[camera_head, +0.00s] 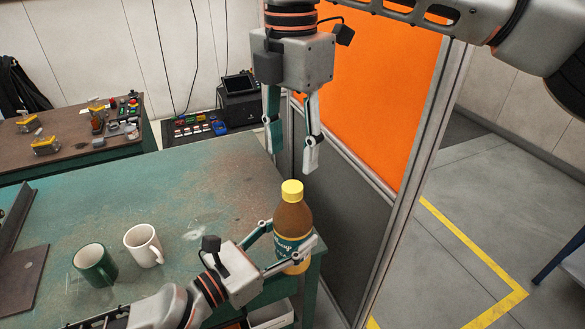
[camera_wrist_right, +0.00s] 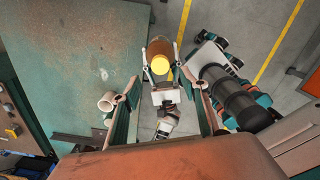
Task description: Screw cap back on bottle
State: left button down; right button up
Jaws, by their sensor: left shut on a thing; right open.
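My left gripper (camera_head: 298,254) is shut on the bottle's lower body from the left. My right gripper (camera_head: 291,155) is open, empty and pointing down above the cap, clear of it. In the right wrist view the yellow cap (camera_wrist_right: 160,65) and brown bottle (camera_wrist_right: 160,46) show beyond and between the open fingers of my right gripper (camera_wrist_right: 165,95).
A green mug (camera_head: 95,265) and a white mug (camera_head: 143,246) stand on the table (camera_head: 215,170) left of my left gripper. Dark steel pieces (camera_head: 22,278) lie at the far left. An orange panel (camera_head: 375,95) in a metal frame stands behind the bottle. The table's middle is clear.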

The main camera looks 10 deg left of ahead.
notch_tip(320, 180, up, 5)
dwell(0.3)
dwell(0.4)
